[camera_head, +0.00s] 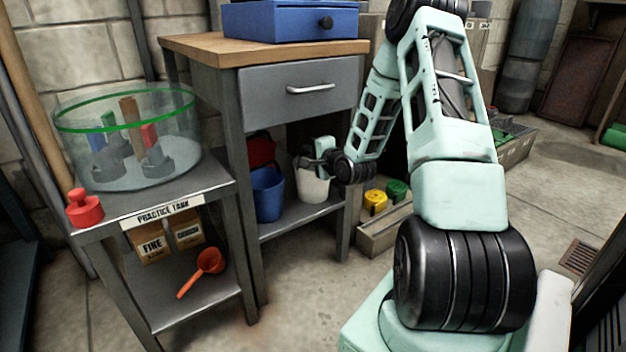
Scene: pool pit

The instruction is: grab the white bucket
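The white bucket (313,187) stands on the lower shelf of the grey workbench, near the shelf's right end. My arm reaches down and left to it, and my gripper (312,163) is at the bucket's rim. The gripper and wrist cover part of the bucket's top and right side. The fingers are small and dark in this view, so I cannot tell whether they are open, shut, or touching the rim.
A blue bucket (267,194) stands just left of the white one, with a red bucket (261,150) behind it. The workbench drawer (300,88) is above. A bench leg (346,225) is close on the right. A crate (383,237) with yellow and green items sits beyond it.

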